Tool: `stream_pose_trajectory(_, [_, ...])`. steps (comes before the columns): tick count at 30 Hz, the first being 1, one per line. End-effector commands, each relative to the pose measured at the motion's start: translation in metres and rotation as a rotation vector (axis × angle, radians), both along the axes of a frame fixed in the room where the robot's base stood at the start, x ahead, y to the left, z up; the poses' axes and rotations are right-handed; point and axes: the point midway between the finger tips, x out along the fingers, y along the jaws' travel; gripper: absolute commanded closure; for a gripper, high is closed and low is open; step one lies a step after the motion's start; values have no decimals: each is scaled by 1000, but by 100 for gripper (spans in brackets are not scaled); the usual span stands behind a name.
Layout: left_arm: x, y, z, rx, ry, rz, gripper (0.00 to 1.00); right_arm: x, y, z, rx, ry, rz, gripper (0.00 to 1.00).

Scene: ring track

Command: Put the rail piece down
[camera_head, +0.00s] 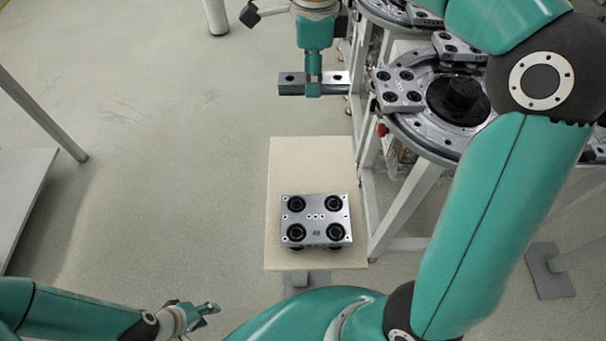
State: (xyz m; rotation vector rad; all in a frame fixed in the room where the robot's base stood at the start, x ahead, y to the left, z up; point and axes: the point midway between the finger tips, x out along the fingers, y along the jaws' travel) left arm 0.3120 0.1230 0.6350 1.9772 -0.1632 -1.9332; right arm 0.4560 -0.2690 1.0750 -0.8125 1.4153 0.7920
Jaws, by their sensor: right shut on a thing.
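The rail piece (291,84) is a short grey metal bar with holes in its top. My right gripper (313,88) reaches down from the top of the view and is shut around the middle of the bar. The bar lies level across the picture, left of the ring track (405,122). Its right end is close to the track's frame; I cannot tell whether they touch. My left gripper (207,309) is low at the bottom left, away from the rail piece. Its finger opening is not clear.
A pale, narrow table (300,165) stands below the rail piece in the picture, with a wheeled metal carriage (317,217) on it. The far half of the tabletop is bare. White frame legs stand at the right. A grey shelf (22,195) is at the left edge.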

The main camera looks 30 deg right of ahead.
Motion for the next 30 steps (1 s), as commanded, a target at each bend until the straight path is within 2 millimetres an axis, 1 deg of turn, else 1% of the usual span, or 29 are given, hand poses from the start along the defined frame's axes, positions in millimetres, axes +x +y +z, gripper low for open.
stream_pose_trajectory(1, [0, 0, -6, 0, 1, 0, 60, -1, -1, 0, -6, -18, -4, 100])
stream_pose_trajectory(3, [-1, 0, -12, 0, 1, 0, 60, -2, -2, 0, -19, -38, -8, 100])
stream_pose_trajectory(7, [-1, 0, -15, 0, 2, -1, 60, -3, -4, -1, -31, -56, -14, 100])
stream_pose_trajectory(11, [-1, 0, -17, 0, 1, 0, 60, -3, -4, -16, -32, -52, -15, 100])
stream_pose_trajectory(14, [0, 0, -21, 0, 1, 0, 60, -3, -4, -37, -32, -50, -16, 100])
stream_pose_trajectory(24, [0, 0, -29, 0, 1, 0, 60, -4, -3, -117, -30, -48, -14, 100])
stream_pose_trajectory(27, [0, 0, -30, 0, 1, 0, 60, -3, -3, -135, -32, -51, -12, 100])
stream_pose_trajectory(30, [0, 0, -31, 0, 1, 0, 60, -2, -2, -147, -31, -52, -11, 100])
